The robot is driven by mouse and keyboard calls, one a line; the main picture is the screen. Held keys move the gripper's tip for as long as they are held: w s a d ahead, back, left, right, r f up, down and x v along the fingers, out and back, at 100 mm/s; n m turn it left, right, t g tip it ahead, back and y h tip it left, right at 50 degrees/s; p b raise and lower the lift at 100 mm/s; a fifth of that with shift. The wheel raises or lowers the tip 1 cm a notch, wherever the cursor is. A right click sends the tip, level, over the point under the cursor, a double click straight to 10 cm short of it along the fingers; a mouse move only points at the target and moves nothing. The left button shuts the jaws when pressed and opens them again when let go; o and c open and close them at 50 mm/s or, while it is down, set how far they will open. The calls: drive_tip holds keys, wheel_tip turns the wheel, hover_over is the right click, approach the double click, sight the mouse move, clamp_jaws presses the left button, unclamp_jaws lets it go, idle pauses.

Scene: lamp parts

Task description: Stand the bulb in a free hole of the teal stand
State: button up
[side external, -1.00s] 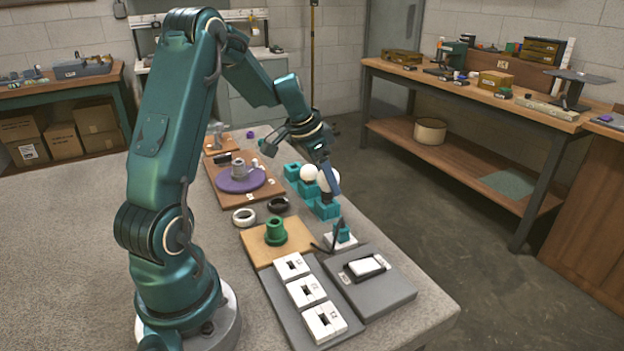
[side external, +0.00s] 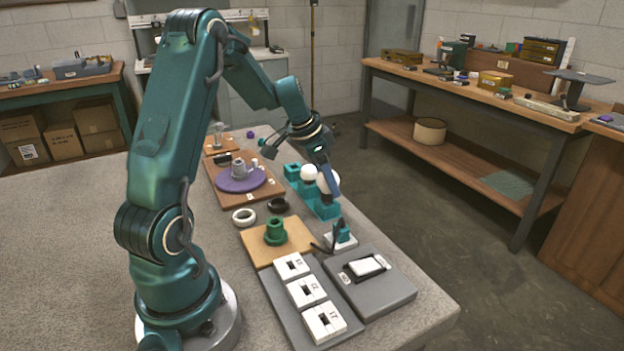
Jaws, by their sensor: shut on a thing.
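The teal stand (side external: 322,211) is a row of teal blocks with holes near the right edge of the table. A white round bulb (side external: 308,172) stands in the stand towards its far end. My gripper (side external: 327,194) is over the near part of the stand, pointing down. It is shut on a second white bulb (side external: 326,182), partly hidden behind the fingers. The held bulb is very low over the stand; I cannot tell whether its base is inside a hole.
A small teal piece on a white base (side external: 342,237) with a dark cable stands just in front of the stand. A black ring (side external: 278,205), a white ring (side external: 244,217) and a green part (side external: 275,232) on a wooden board lie to the left. A grey tray (side external: 370,285) is nearer.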

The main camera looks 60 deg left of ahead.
drive_tip(key=shift+f, duration=0.2)
idle(0.3)
drive_tip(key=o, duration=1.2)
